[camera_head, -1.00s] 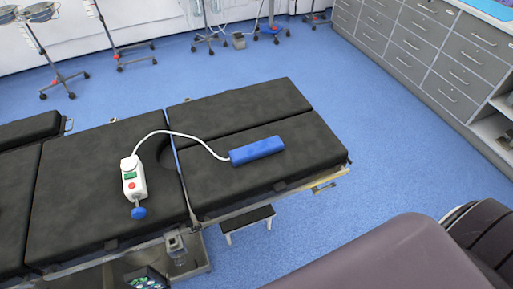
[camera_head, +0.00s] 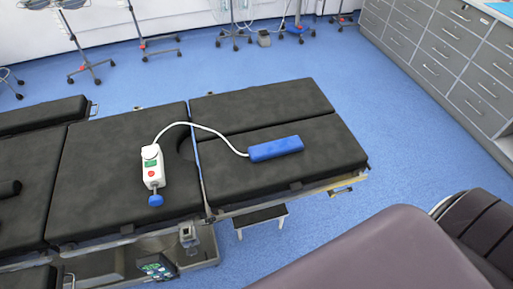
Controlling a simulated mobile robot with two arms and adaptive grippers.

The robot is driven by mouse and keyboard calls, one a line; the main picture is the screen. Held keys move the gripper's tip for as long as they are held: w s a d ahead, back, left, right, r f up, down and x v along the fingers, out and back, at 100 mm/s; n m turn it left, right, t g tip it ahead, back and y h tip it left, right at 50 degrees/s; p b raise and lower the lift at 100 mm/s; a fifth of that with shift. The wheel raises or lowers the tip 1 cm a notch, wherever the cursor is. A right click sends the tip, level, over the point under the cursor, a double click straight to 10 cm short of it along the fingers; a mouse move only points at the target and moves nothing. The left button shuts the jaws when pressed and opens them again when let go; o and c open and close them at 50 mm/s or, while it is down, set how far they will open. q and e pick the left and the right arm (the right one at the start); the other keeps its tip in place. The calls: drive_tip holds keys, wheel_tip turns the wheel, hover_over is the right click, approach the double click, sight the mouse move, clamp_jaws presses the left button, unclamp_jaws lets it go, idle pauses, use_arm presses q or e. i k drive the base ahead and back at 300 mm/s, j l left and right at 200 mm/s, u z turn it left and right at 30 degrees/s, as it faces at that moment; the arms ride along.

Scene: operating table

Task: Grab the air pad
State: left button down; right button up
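The blue air pad (camera_head: 275,149) lies flat on the right section of the black operating table (camera_head: 105,185). A white tube (camera_head: 212,129) curves from its left end to a white hand unit (camera_head: 152,168) with a green display, a red button and a blue knob. The hand unit lies on the middle section of the table. Neither of my grippers is in view.
A purple-brown padded surface (camera_head: 385,250) fills the lower right, in front of the table. Grey drawer cabinets (camera_head: 450,60) stand at the upper right. Wheeled stands (camera_head: 150,45) line the back wall. A small step (camera_head: 260,217) sits below the table. Blue floor between table and cabinets is clear.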

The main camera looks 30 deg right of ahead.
sight(286, 145)
drive_tip(key=l+u, duration=0.8)
drive_tip(key=l, duration=0.25)
drive_tip(key=k+l+u, duration=0.15)
drive_tip(key=l+u, duration=0.3)
